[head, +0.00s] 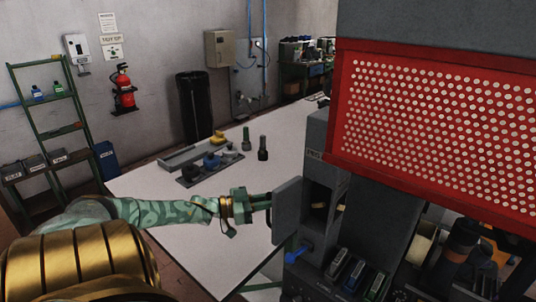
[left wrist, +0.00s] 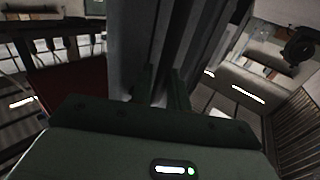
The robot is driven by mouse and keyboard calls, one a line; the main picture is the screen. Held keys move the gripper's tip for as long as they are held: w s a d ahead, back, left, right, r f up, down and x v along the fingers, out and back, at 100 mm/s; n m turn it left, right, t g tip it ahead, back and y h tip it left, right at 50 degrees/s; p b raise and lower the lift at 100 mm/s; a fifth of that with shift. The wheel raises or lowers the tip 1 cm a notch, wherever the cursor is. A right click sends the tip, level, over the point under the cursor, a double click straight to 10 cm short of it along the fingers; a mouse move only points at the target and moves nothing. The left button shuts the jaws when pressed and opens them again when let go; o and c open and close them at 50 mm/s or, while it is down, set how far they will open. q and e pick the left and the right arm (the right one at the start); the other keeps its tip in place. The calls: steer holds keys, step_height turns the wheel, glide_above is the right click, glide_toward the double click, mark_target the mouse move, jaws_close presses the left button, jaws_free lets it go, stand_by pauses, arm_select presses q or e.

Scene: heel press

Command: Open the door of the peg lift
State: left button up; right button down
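The peg lift (head: 316,165) is a grey box with a "PEG" label, on the left side of the machine. Its grey door (head: 287,210) stands swung outward, leaving a dark opening (head: 320,196) with a small yellowish part inside. My left gripper (head: 265,201) is at the outer side of the door. Its fingers, also in the left wrist view (left wrist: 162,88), are close together with a narrow gap, against tall grey surfaces. They seem shut on the door handle, which the fingers hide. My right gripper is in no view.
A white table (head: 185,235) lies behind and below my left arm, with a grey tray (head: 210,166) of knobs and two dark pegs (head: 262,148) standing on it. A blue lever (head: 297,253) sits below the door. A red perforated guard (head: 440,125) fills the upper right.

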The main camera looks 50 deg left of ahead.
arm_select(q)
steer(key=p+v, duration=0.2)
steer(key=v, duration=1.4)
steer(key=shift+s, duration=0.2)
steer(key=shift+a, duration=0.15)
